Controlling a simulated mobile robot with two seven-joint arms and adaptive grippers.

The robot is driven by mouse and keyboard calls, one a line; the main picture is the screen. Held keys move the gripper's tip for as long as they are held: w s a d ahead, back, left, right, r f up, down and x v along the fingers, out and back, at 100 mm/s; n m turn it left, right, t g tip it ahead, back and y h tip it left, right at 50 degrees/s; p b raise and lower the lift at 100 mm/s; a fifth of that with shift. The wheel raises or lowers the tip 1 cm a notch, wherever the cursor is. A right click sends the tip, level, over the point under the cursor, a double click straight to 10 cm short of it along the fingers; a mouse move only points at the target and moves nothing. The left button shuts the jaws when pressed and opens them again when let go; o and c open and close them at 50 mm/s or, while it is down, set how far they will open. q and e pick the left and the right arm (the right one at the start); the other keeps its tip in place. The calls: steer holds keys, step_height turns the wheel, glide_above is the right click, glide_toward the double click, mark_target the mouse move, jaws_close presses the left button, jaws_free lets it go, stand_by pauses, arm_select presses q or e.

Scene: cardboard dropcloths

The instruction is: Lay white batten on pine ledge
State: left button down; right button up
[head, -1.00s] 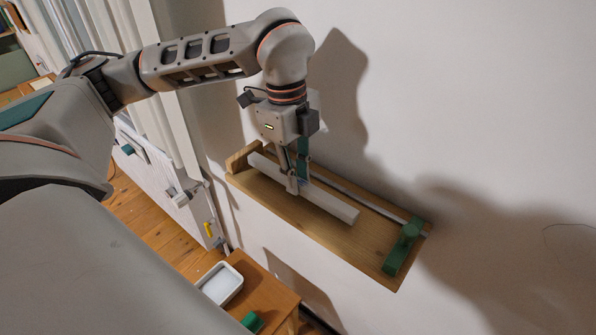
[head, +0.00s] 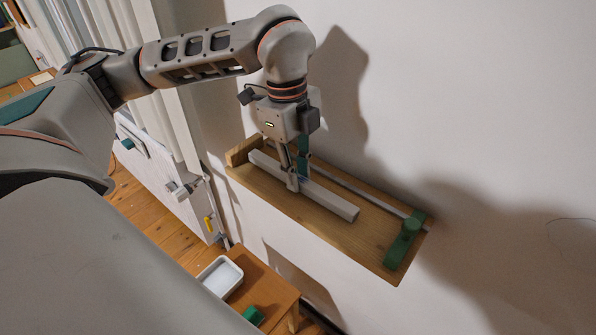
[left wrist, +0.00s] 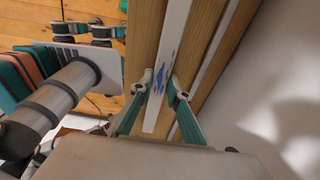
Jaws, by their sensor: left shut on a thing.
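The white batten (head: 330,201) is a long pale bar lying lengthwise along the pine ledge (head: 367,240) on the wall. It appears to be at or just above the ledge surface; I cannot tell whether it touches. My left gripper (head: 296,183) points down and is shut on the batten left of its middle. In the left wrist view, the batten (left wrist: 176,50) shows blue marks and runs between the two fingertips (left wrist: 160,88), with the pine ledge (left wrist: 143,45) behind it. My right gripper is not in view.
A green clamp-like piece (head: 404,243) stands at the ledge's right end, and a wooden block (head: 241,152) at its left end. A thin pale strip (head: 375,203) runs along the wall side. Below is a small wooden table (head: 262,292) with a white tray (head: 220,277).

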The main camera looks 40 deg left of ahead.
arm_select(q)
steer(key=shift+f, duration=0.1)
steer(key=c, duration=1.8)
jaws_free()
steer(key=shift+c, duration=0.2)
step_height(320, 180, up, 12)
steer(key=a, duration=0.1)
steer(key=shift+a, duration=0.2)
